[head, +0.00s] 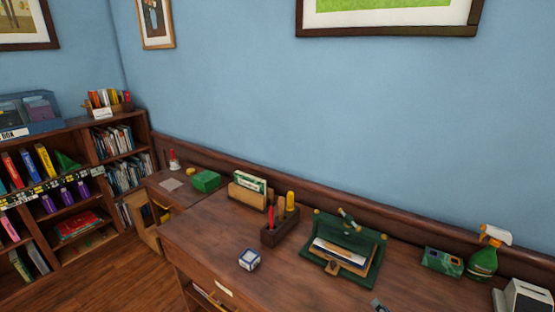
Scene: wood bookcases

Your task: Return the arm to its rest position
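Only a small grey tip at the bottom edge of the head view seems to belong to my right gripper (378,305). It shows over the front part of the wooden desk (320,285), in front of the green letter holder. The rest of this gripper and its arm are outside the picture, so its opening and anything in it cannot be made out. My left gripper and arm are not in view.
On the desk are a blue-white cube (249,260), a pen holder (282,233), a green letter holder (343,243), a green box (442,262), a spray bottle (485,256) and a white box (526,298). A bookcase (75,125) stands left. Bare floor (110,275) lies before it.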

